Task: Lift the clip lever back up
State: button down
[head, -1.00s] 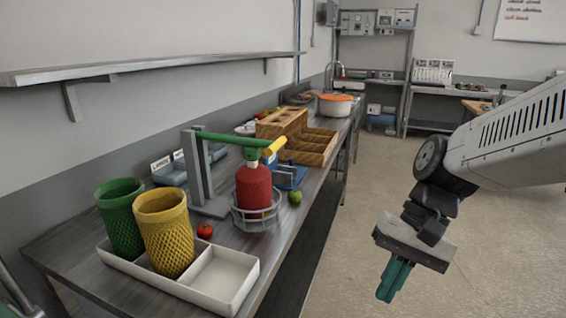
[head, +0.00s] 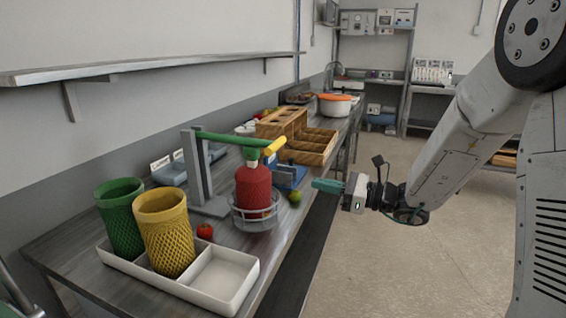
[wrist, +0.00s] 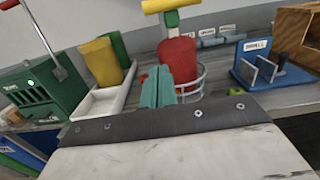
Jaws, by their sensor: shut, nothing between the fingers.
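My gripper (head: 316,185) is shut and empty, its teal fingers pointing left toward the bench in the head view. In the wrist view, the fingers (wrist: 157,88) stand together in front of the red bottle (wrist: 180,62), apart from it in the head view. A green lever arm (head: 225,138) with a yellow handle (head: 275,146) runs from a grey post over the red bottle (head: 253,190). The wrist view also shows a metal lever (wrist: 40,30) with a red grip, raised at a slant over a green box (wrist: 40,92). I cannot tell which lever is the clip lever.
A blue stand (wrist: 268,72) with metal plates is right of the bottle in the wrist view. A white tray (head: 225,282), with green (head: 121,215) and yellow (head: 165,235) mesh cups, fills the near bench. A tomato (head: 205,231) and lime (head: 294,196) lie nearby. The floor beside the bench is clear.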

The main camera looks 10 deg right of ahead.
jog(key=shift+a, duration=0.1)
dwell(0.3)
jog(key=w+a+r, duration=0.4)
jog(key=w+a, duration=0.1)
jog(key=a, duration=0.4)
jog(key=shift+a+r, duration=0.2)
jog(key=shift+r, duration=0.05)
